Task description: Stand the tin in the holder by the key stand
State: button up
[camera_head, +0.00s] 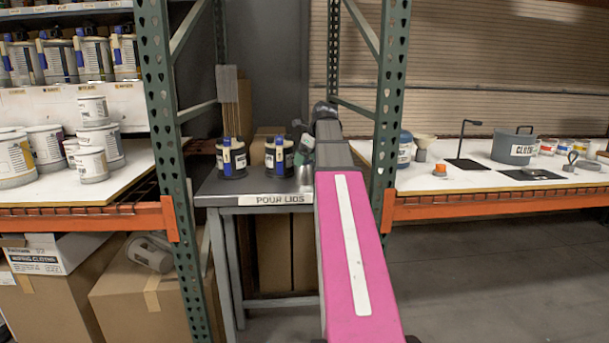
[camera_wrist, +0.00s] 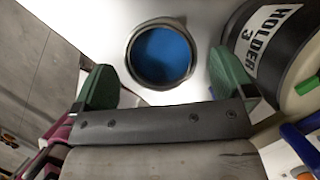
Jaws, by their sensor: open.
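A small tin (camera_wrist: 160,53) with a grey rim and a blue top or inside shows in the wrist view, just ahead of my gripper (camera_wrist: 168,78). The two green fingers are open, one either side of its near part; I cannot tell if they touch it. In the head view a grey tin (camera_head: 304,180) stands on the small grey table, below my gripper (camera_head: 304,150), partly hidden by my arm. A dark container (camera_wrist: 267,40) labelled HOLDER 3 stands close to the right finger in the wrist view. I cannot clearly identify the key stand.
Two dark-and-cream containers (camera_head: 231,160) (camera_head: 279,157) with blue parts stand left of the tin on the POUR LIDS table (camera_head: 222,188). Green rack posts (camera_head: 390,95) flank my arm. The right shelf holds a black post stand (camera_head: 463,140) and a CLOTHS bin (camera_head: 513,147).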

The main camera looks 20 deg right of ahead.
jog(key=x, duration=0.3)
jog(key=shift+f, duration=0.2)
jog(key=shift+c, duration=0.3)
jog(key=c, duration=1)
jog(key=shift+c, duration=0.2)
jog(key=shift+r, duration=0.15)
